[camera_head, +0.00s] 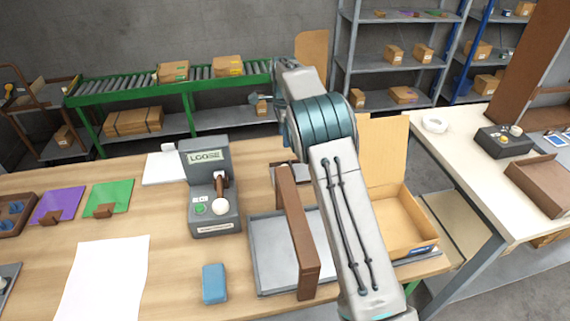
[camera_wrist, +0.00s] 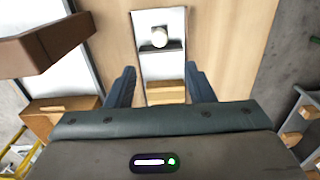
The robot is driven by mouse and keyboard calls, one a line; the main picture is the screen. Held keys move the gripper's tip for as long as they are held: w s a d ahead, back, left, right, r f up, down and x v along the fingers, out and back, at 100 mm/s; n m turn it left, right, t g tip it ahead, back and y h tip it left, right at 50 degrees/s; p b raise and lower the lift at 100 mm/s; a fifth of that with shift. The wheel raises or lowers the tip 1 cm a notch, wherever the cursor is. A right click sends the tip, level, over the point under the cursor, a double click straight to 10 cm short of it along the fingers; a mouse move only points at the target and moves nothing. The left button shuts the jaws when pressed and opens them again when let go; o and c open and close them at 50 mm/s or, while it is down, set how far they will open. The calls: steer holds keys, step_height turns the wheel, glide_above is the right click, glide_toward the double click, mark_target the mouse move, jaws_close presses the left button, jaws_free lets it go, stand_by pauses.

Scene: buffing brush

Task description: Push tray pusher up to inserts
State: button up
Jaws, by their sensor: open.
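In the wrist view my open gripper (camera_wrist: 160,76) has nothing clasped between its fingers. Between and beyond them lies a narrow pale metal tray (camera_wrist: 161,68) with a white round knob (camera_wrist: 160,37) on a dark crosspiece, which may be the tray pusher. A tan block (camera_wrist: 165,92) lies at its near end; I cannot tell if this is the inserts. In the head view my arm hides the gripper and most of this tray, whose grey edge (camera_head: 312,172) may show beside the arm.
A brown bar (camera_head: 298,232) stands across a grey tray (camera_head: 262,246); it also shows close at left in the wrist view (camera_wrist: 45,42). A cardboard box (camera_head: 402,228) is right of my arm. The "LOOSE" machine (camera_head: 208,190) and blue block (camera_head: 214,283) stand left.

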step_height(320, 180, down, 13)
steer(key=shift+f+p, duration=0.15)
steer(key=shift+p, duration=0.85)
jaws_close()
steer(key=shift+d, duration=0.1)
